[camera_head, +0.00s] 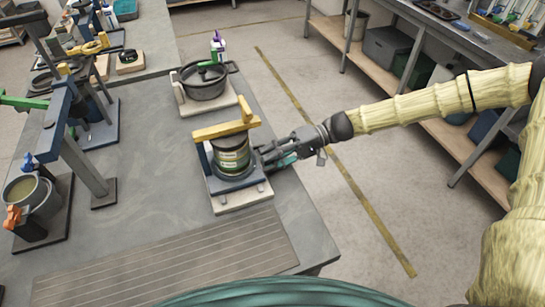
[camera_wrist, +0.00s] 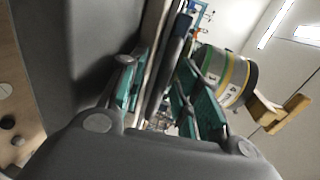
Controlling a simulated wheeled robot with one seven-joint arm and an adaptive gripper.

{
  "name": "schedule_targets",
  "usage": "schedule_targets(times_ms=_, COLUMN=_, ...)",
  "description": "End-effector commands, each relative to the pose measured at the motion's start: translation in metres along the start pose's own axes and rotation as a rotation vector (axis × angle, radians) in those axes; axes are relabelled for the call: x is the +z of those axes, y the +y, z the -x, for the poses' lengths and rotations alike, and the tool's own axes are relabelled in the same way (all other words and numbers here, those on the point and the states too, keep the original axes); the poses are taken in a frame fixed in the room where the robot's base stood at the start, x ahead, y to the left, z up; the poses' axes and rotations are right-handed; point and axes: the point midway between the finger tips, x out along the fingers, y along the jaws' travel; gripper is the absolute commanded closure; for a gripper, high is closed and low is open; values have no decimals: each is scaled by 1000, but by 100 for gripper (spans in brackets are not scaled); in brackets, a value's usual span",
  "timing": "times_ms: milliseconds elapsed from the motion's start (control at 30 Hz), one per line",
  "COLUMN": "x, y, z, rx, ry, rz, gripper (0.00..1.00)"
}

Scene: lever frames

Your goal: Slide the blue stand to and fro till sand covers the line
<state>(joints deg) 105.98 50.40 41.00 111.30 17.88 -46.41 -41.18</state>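A blue stand (camera_head: 239,185) sits on a pale base plate (camera_head: 243,201) near the table's right edge. A jar (camera_head: 232,155) with a green, yellow and pale label stands upright in it, under a yellow bar (camera_head: 226,131). The jar also shows in the wrist view (camera_wrist: 228,75). My gripper (camera_head: 268,156) is at the stand's right side, beside the jar. In the wrist view, its teal-padded fingers (camera_wrist: 160,92) are apart, with a dark blue edge between them. I cannot tell whether they touch it. The sand and the line cannot be made out.
Blue lever frames (camera_head: 85,160) and a cup with beige contents (camera_head: 28,190) stand at the left. A grooved mat (camera_head: 175,265) lies in front. The table between is clear.

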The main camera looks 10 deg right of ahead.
Motion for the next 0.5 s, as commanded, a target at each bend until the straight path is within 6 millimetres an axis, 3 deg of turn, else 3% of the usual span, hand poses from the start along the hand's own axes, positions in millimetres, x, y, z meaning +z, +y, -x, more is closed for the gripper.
schedule_targets(times_ms=167, x=-1, y=0, z=17, rx=1, ry=4, rz=1, gripper=67)
schedule_targets(times_ms=500, x=-1, y=0, z=79, rx=1, ry=3, rz=2, gripper=67)
